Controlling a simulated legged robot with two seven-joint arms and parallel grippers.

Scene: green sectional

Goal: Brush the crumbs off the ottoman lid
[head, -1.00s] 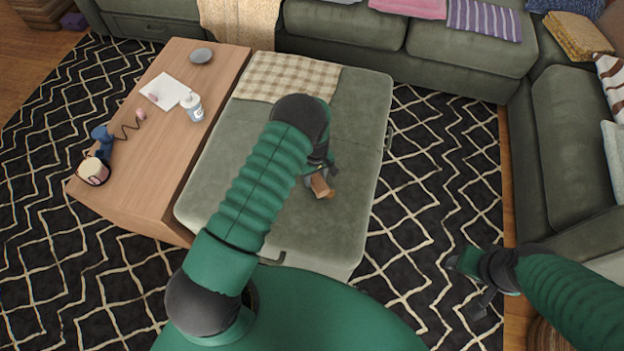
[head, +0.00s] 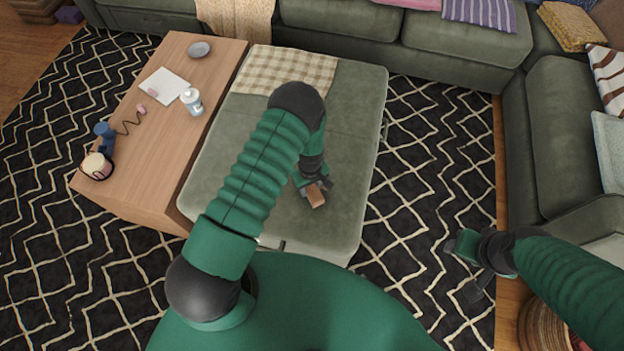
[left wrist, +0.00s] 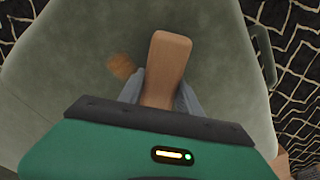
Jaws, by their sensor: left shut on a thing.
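The ottoman lid (head: 350,110) is a grey-green padded top in the middle of the head view. My left gripper (head: 313,188) is over its nearer right part, shut on a wooden brush (head: 316,197). In the left wrist view, the brush's wooden back (left wrist: 168,62) sticks out between the fingers above the lid (left wrist: 215,55). A small brown patch (left wrist: 121,66) shows left of the brush; I cannot tell whether it is crumbs. No crumbs can be made out in the head view, where my arm hides part of the lid. My right gripper (head: 466,268) is open and empty over the rug.
A checked cloth (head: 285,72) lies across the lid's far end. The sofa (head: 450,50) runs behind and right.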

